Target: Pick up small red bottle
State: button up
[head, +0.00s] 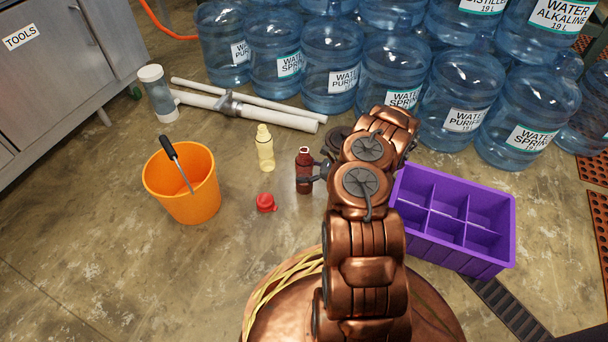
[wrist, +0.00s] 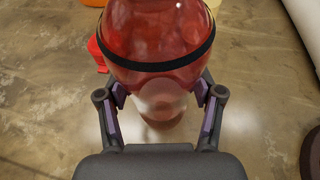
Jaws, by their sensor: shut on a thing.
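The small red bottle (head: 304,172) stands upright on the concrete floor, left of my arm in the head view. In the wrist view the bottle (wrist: 160,45) fills the top middle, with a dark band around its clear red body. My gripper (head: 322,170) reaches it from the right, partly hidden behind my arm. In the wrist view my gripper (wrist: 162,92) has its purple-padded fingers on both sides of the bottle, shut on it. The bottle's base looks to be on or close to the floor; I cannot tell which.
A red cap-like piece (head: 265,202) and a pale yellow bottle (head: 265,148) are nearby on the left. An orange bucket (head: 181,196) stands farther left. A purple divided crate (head: 455,253) is at the right. Large blue water jugs (head: 330,67) and white pipes (head: 250,110) are behind.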

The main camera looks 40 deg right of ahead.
aim_at(307, 165)
jog(key=shift+r+p, duration=0.5)
jog(key=shift+r, duration=0.1)
jog(key=r, duration=0.1)
jog(key=r+p, duration=0.2)
jog(key=shift+s+d, duration=0.25)
jog(key=shift+s, duration=0.1)
jog(key=s+d+p, duration=0.5)
jog(key=s+d, duration=0.3)
jog(key=s, duration=0.4)
jog(key=shift+s+r, duration=0.35)
jog(key=shift+r, duration=0.05)
jog(key=shift+d, duration=0.1)
